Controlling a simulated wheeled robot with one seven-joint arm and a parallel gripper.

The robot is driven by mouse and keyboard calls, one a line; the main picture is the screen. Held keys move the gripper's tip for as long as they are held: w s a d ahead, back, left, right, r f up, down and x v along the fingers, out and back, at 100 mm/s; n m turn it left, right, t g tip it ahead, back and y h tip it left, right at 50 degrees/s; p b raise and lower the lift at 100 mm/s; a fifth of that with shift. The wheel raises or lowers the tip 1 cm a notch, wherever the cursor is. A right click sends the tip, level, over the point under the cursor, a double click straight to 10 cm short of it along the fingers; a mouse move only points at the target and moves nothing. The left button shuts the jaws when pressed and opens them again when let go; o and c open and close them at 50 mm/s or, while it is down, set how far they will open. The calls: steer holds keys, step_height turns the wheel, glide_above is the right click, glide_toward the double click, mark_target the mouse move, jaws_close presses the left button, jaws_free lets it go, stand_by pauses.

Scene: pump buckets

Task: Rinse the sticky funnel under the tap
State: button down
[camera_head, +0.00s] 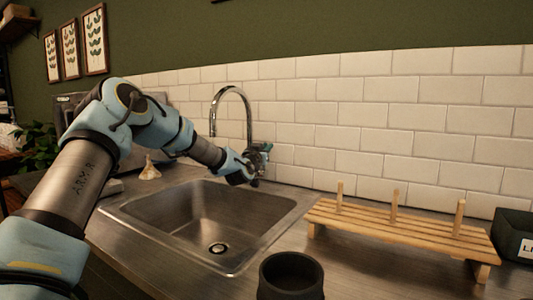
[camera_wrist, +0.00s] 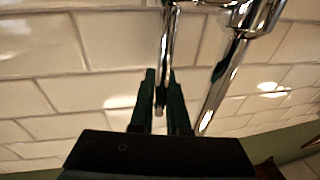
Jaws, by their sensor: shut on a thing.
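A cream funnel (camera_head: 149,171) stands wide end down on the counter behind the left part of the sink. The chrome tap (camera_head: 250,112) has a tall curved spout over the steel sink (camera_head: 128,210); I see no water coming from it. My gripper (camera_head: 264,153) is at the base of the tap, on its right side. In the wrist view my gripper's two dark fingers (camera_wrist: 161,98) are shut on the tap's thin chrome lever (camera_wrist: 166,45). The tap body (camera_wrist: 226,75) is to the right of the fingers. In the head view my gripper hides the lever.
A wooden peg rack (camera_head: 400,231) stands on the counter right of the sink, with a dark labelled box (camera_head: 512,232) at its far end. A dark round pot (camera_head: 291,277) is at the front. A white tiled wall (camera_head: 370,130) is close behind the tap. The sink is empty.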

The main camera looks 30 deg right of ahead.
steer(key=c, duration=0.9)
jaws_free()
steer(key=b+v, duration=0.2)
steer(key=v, duration=0.9)
steer(key=shift+b, duration=0.4)
steer(key=shift+r, duration=0.15)
